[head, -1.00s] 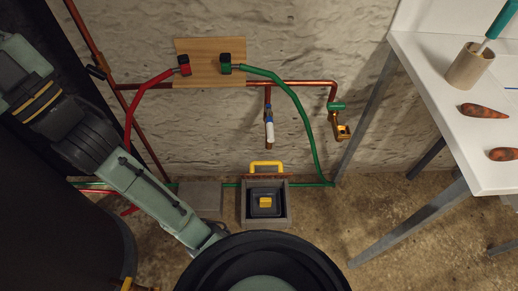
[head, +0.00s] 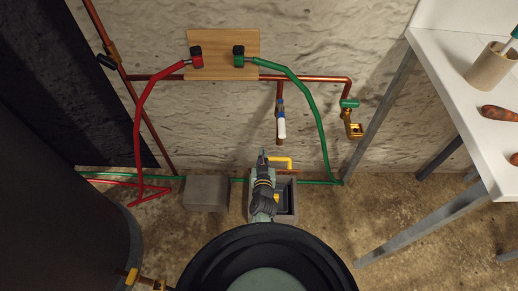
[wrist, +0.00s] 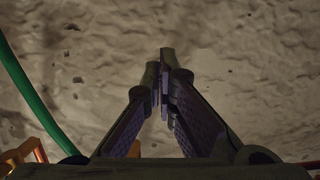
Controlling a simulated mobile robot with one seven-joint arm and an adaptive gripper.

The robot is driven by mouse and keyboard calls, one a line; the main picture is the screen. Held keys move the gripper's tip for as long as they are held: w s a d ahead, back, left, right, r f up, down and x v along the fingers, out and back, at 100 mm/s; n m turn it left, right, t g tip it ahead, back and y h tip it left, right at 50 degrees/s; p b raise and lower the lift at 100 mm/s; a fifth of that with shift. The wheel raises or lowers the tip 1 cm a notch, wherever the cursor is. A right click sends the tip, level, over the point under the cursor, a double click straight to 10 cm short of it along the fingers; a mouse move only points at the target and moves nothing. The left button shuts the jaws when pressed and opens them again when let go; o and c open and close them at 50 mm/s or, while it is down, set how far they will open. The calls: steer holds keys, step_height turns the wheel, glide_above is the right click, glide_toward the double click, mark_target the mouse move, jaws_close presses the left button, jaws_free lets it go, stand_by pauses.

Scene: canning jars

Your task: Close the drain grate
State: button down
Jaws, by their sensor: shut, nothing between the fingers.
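The drain (head: 293,205) is a square grey box on the floor, seen in the head view. A yellow handle (head: 286,162) stands at its back edge, with a thin copper-coloured edge beneath; this looks like the grate standing open. My gripper (head: 262,154) is over the left part of the drain, its tips just left of the handle; I cannot tell whether they touch. In the wrist view my gripper (wrist: 163,70) is shut and empty, pointing at the wall. My arm hides the drain's left side and most of the yellow object (head: 276,199) inside.
A grey block (head: 206,193) stands left of the drain. A green hose (head: 318,125) and a red hose (head: 139,125) hang from a wooden board (head: 222,68). A white-handled valve (head: 281,128) hangs above the drain. A white table (head: 470,100) stands at right.

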steer(key=w+f+b, duration=0.1)
steer(key=w+f, duration=0.1)
steer(key=w+f+b, duration=0.1)
steer(key=w+f, duration=0.1)
steer(key=w+f+b, duration=0.2)
steer(key=shift+w+d+f, duration=0.2)
steer(key=shift+d, duration=0.1)
steer(key=shift+s+f, duration=0.2)
steer(key=shift+s, duration=0.3)
steer(key=shift+a, duration=0.1)
